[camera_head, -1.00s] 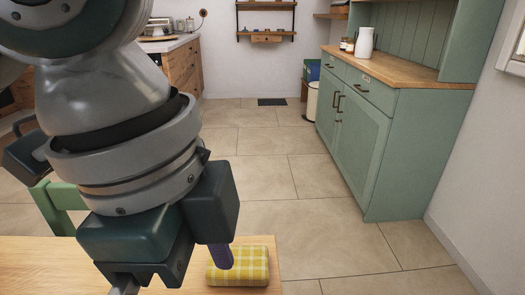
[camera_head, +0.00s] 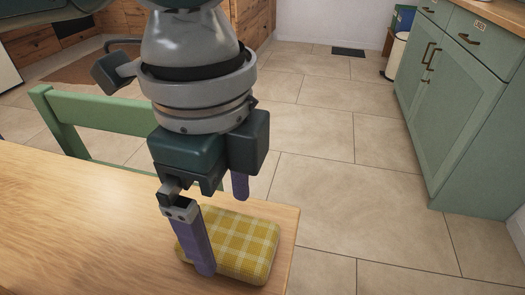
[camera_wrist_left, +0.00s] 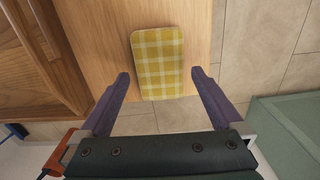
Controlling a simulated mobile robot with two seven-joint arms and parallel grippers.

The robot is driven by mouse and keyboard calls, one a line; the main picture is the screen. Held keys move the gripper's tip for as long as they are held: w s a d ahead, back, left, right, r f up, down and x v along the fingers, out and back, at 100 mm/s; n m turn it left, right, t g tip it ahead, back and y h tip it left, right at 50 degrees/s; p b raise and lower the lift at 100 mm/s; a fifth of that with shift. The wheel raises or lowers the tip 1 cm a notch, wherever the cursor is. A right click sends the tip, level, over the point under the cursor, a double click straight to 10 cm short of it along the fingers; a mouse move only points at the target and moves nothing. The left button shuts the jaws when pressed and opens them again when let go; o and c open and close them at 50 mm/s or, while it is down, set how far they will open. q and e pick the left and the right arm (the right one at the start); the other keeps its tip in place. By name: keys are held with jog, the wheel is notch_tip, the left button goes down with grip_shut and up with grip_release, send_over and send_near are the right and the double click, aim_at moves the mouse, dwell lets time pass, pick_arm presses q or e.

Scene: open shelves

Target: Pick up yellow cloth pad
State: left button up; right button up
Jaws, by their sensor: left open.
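The yellow cloth pad (camera_head: 240,246), checked with white lines, lies flat near the right end of the wooden table (camera_head: 75,225). It also shows in the left wrist view (camera_wrist_left: 158,62), beyond the fingertips and in line with the gap between them. My left gripper (camera_head: 222,232) is open and empty, with purple fingers. In the head view its near finger covers the pad's left part. In the left wrist view the fingers (camera_wrist_left: 159,76) stand wide, one on each side of the pad's near end. I cannot tell the exact height above the pad. My right gripper is not in view.
A green chair (camera_head: 95,108) stands against the table's far side. A green cabinet (camera_head: 455,100) stands at the right, across open tiled floor. The table's right edge is close to the pad. The tabletop left of it is bare.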

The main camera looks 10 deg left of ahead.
aim_at(227, 234)
pick_arm(q)
notch_tip(227, 234, down, 4)
jog(key=shift+s+r+b, duration=0.1)
jog(key=shift+r+b, duration=0.1)
jog(key=shift+b, duration=0.25)
jog(key=shift+r, duration=0.1)
jog(key=shift+c, duration=0.7)
jog(key=c, duration=1)
notch_tip(227, 234, up, 20)
jog(key=p, duration=0.6)
jog(key=o, duration=0.8)
jog(key=c, duration=0.6)
jog(key=shift+c, duration=0.2)
